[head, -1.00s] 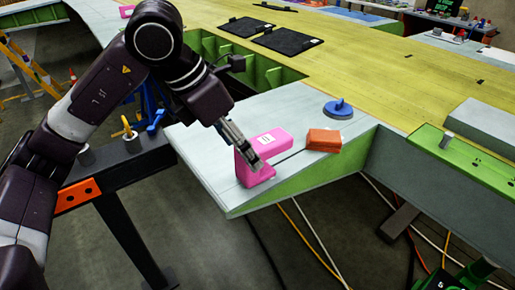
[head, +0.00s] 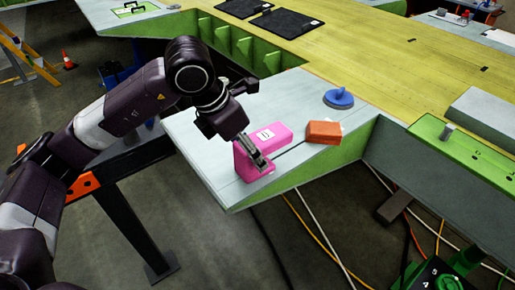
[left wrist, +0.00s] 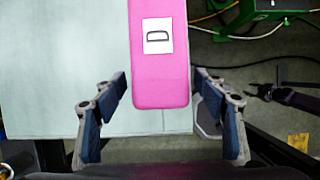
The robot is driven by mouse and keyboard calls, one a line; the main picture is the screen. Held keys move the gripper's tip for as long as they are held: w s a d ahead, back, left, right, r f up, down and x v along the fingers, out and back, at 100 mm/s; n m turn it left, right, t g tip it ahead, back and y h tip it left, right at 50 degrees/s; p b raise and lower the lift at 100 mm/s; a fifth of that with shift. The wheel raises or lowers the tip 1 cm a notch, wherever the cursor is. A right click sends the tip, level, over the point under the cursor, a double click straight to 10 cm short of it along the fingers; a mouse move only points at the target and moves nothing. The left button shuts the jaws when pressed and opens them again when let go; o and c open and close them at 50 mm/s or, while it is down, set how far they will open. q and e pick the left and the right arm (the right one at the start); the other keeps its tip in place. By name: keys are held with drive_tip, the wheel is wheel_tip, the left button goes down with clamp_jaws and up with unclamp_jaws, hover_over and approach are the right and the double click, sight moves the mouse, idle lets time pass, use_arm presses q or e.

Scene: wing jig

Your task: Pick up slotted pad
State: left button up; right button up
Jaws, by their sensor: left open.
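A bright pink pad (head: 267,140) with a white label lies near the corner of the light grey panel; it looks L-shaped in the head view. In the left wrist view the pink pad (left wrist: 160,75) reaches in from the top, its label showing a D-like outline. My left gripper (head: 259,162) is at the pad's near end, pointing down. In the left wrist view its open fingers (left wrist: 161,82) stand on either side of the pad's end, with a gap on both sides. A dark gripper (left wrist: 262,91), likely my right, shows small at the right; its jaws are unclear.
An orange block (head: 323,132) and a blue round-based handle piece (head: 338,98) sit on the panel right of the pink pad. A yellow-green surface (head: 375,75) with black mats (head: 287,22) lies behind. Cables hang below the panel edge.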

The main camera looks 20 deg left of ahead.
use_arm(q)
drive_tip(key=shift+c, duration=1.3)
drive_tip(key=c, duration=0.7)
drive_tip(key=shift+c, duration=1.4)
use_arm(e)
drive_tip(key=shift+s+a, duration=0.1)
